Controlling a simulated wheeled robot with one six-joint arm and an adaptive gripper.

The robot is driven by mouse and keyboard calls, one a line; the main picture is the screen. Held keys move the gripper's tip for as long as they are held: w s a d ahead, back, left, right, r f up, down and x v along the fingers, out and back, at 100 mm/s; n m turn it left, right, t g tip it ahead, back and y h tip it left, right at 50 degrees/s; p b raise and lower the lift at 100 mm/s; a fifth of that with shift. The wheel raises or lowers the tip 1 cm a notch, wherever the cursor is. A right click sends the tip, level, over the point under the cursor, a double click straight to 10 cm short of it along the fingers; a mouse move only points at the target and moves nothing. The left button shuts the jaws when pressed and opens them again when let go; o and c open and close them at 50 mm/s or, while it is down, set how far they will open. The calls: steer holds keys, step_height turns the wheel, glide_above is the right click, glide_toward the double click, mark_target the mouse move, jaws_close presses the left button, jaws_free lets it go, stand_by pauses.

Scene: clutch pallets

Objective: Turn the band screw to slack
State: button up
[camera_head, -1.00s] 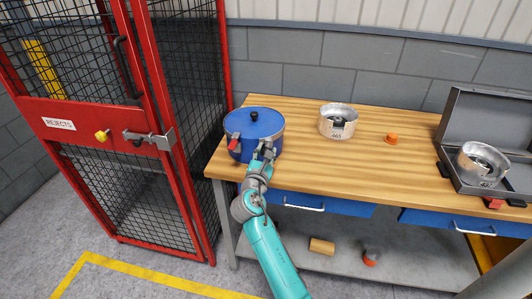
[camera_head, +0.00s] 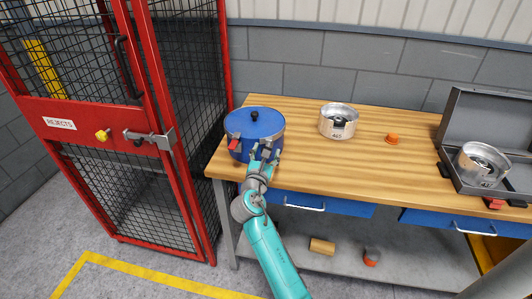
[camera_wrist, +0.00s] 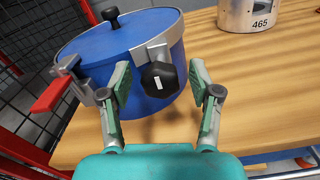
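The blue round drum (camera_head: 243,150) stands at the left end of the wooden bench, lid on, with a metal band round its rim. In the wrist view the drum (camera_wrist: 90,50) fills the upper left. The band screw's black knob (camera_wrist: 158,82), with a white mark on its face, sits at the front of the band. A red lever (camera_wrist: 52,94) on a metal clamp is to its left. My gripper (camera_wrist: 160,82) is open, one green-padded finger on each side of the knob, with a visible gap on both sides. In the head view my gripper (camera_head: 263,152) is at the drum's front right.
A metal pot (camera_head: 338,121) and an orange piece (camera_head: 392,139) are on the bench. An open grey case (camera_head: 470,183) holding another pot (camera_head: 481,164) is at right. The red mesh REJECTS cage (camera_head: 160,190) stands close on the left. Blue drawers (camera_head: 325,204) are below the benchtop.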

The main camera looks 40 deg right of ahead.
steer(key=v, duration=1.2)
stand_by(0.4)
steer(key=s+a+f+m+t+y, duration=0.2)
steer(key=s+a+f+m+y, duration=0.3)
steer(key=s+f, duration=0.4)
steer(key=s+a+f+m+t+y, duration=0.1)
steer(key=s+a+f+m+y, duration=0.1)
steer(key=s+a+f+y, duration=0.75)
steer(key=s+r+m, duration=0.3)
steer(key=s+m, duration=0.2)
steer(key=s, duration=0.3)
steer(key=s+a+r+m, duration=0.1)
steer(key=s+r+m, duration=0.3)
steer(key=s, duration=0.4)
steer(key=s+a+r+m, duration=0.1)
steer(key=s+r+m, duration=0.3)
steer(key=s+m, duration=0.3)
steer(key=shift+s+a+t, duration=0.15)
steer(key=shift+s+t, duration=0.25)
steer(key=shift+s, duration=0.05)
